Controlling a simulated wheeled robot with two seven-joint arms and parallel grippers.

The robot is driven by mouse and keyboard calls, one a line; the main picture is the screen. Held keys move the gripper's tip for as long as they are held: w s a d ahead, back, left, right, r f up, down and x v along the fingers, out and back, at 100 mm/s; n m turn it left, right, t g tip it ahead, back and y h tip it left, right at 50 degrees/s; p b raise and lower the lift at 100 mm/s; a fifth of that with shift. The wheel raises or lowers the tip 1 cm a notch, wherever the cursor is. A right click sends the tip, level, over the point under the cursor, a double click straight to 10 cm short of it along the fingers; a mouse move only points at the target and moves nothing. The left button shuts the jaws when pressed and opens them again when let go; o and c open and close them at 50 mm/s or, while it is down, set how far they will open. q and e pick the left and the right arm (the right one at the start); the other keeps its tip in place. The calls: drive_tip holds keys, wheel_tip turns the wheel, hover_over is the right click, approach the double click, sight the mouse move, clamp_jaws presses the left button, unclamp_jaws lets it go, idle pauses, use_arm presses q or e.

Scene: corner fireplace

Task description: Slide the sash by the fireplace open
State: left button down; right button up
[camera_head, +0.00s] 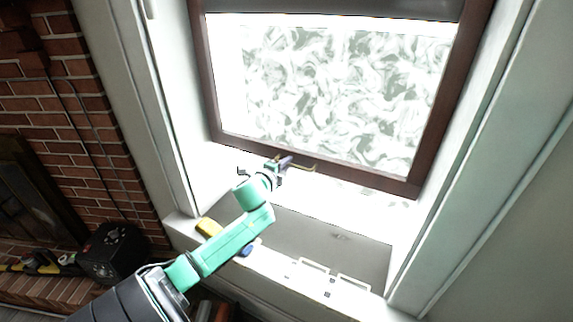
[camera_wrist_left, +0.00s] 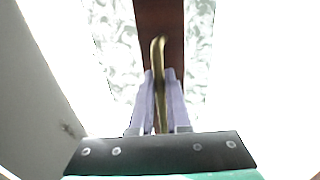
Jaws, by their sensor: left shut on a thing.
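The sash (camera_head: 345,172) has a dark brown frame around pale patterned glass. It fills the upper middle of the head view. A brass handle (camera_head: 305,167) sits on its bottom rail. My left gripper (camera_head: 285,162) reaches up from the lower left to this rail. In the left wrist view, the two purple fingers (camera_wrist_left: 160,78) are shut on the curved brass handle (camera_wrist_left: 158,50), with the brown rail (camera_wrist_left: 172,15) behind it. A bright white strip lies below the rail; glare hides whether it is a gap. My right gripper is not in view.
A pale sill (camera_head: 330,236) lies below the sash, with a yellow item (camera_head: 208,227) and a blue item (camera_head: 249,249) near my left arm. White jambs stand on both sides. A brick wall (camera_head: 50,105) and a black box (camera_head: 116,252) are at left.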

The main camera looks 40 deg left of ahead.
use_arm(q)
drive_tip(key=shift+r, duration=0.2)
drive_tip(key=c, duration=0.9)
unclamp_jaws()
drive_tip(key=shift+c, duration=0.2)
drive_tip(key=shift+o, duration=0.3)
drive_tip(key=shift+f, duration=0.1)
drive_tip(key=v, duration=1.4)
drive_tip(key=shift+s+b, duration=0.3)
drive_tip(key=shift+b, duration=0.15)
drive_tip(key=shift+d, duration=0.1)
